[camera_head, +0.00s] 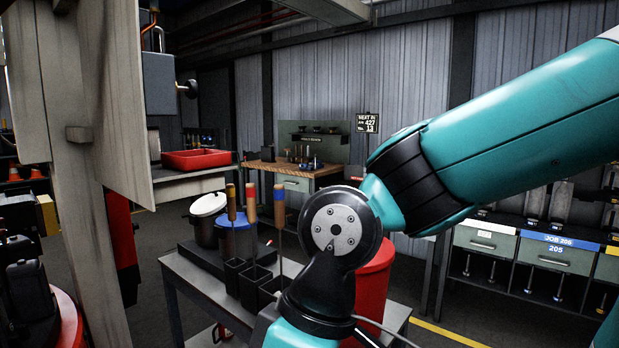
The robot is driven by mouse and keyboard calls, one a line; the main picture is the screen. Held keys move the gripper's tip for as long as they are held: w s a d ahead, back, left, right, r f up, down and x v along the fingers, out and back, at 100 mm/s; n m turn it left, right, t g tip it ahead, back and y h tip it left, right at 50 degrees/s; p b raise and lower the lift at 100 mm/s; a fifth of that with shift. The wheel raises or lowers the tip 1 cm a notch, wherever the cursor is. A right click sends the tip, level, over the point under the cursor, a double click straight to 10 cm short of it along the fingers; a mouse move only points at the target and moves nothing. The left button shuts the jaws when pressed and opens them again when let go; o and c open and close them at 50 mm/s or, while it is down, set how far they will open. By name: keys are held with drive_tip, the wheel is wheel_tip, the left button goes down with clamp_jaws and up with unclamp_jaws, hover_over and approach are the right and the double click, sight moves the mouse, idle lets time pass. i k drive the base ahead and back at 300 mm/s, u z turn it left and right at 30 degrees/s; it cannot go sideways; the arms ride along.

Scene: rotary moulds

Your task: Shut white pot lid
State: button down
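The white pot (204,234) stands on a dark base on the grey cart, left of centre. Its white lid (208,204) looks tilted up on top, with its broad face showing; the hinge is too small to make out. My arm crosses from the upper right to the bottom centre, to the right of the white pot. My gripper is out of the picture below, so its distance from the lid cannot be told.
A blue pot (238,240) stands right beside the white one. Wooden-handled tools (251,205) rise from black bins (247,286) in front. A red pot (377,278) is partly hidden behind my arm. A wooden post (82,230) stands at left.

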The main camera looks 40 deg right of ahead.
sight(208, 205)
drive_tip(key=z, duration=2.25)
drive_tip(key=i, duration=3.95)
drive_tip(key=u, duration=4)
drive_tip(key=i, duration=1.1)
